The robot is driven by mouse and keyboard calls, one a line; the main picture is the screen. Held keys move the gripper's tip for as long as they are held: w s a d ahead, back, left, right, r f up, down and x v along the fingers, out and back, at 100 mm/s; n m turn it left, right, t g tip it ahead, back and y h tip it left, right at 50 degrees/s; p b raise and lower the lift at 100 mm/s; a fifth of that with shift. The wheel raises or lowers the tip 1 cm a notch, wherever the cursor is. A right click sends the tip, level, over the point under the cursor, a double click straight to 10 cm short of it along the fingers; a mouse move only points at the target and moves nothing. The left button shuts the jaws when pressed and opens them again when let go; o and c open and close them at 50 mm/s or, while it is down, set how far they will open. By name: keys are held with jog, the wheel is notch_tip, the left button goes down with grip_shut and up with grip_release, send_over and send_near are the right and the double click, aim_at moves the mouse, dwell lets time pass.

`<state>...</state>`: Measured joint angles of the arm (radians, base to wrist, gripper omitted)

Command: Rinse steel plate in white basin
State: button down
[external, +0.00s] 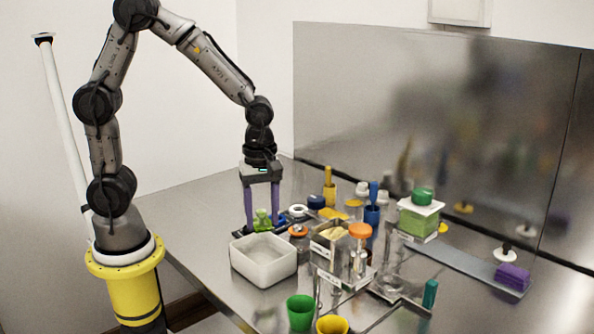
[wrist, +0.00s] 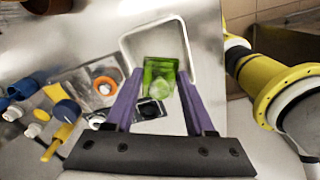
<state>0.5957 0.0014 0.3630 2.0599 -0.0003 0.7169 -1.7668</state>
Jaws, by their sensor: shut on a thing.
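The white basin (external: 263,262) is an open square tub on the steel table, with its inside empty as far as I can see. My gripper (external: 261,222) points down just behind the basin, its two purple fingers on either side of a green piece (external: 262,216). In the wrist view, the green piece (wrist: 160,78) sits between the fingertips of my gripper (wrist: 160,75) and overlaps the white basin (wrist: 128,45) in the picture. I cannot tell its height above the basin. I cannot make out for certain a steel plate, or whether one is joined to the green piece.
Right of the basin stand a metal holder with an orange-topped jar (external: 360,231), a green-and-white stack (external: 420,215) and blue and yellow handled tools. A green cup (external: 300,312) and a yellow cup (external: 332,325) stand in front. The table left of the basin is clear.

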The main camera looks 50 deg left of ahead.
jog(key=shift+f, duration=5.05)
jog(key=shift+r, duration=4)
jog(key=shift+r, duration=2)
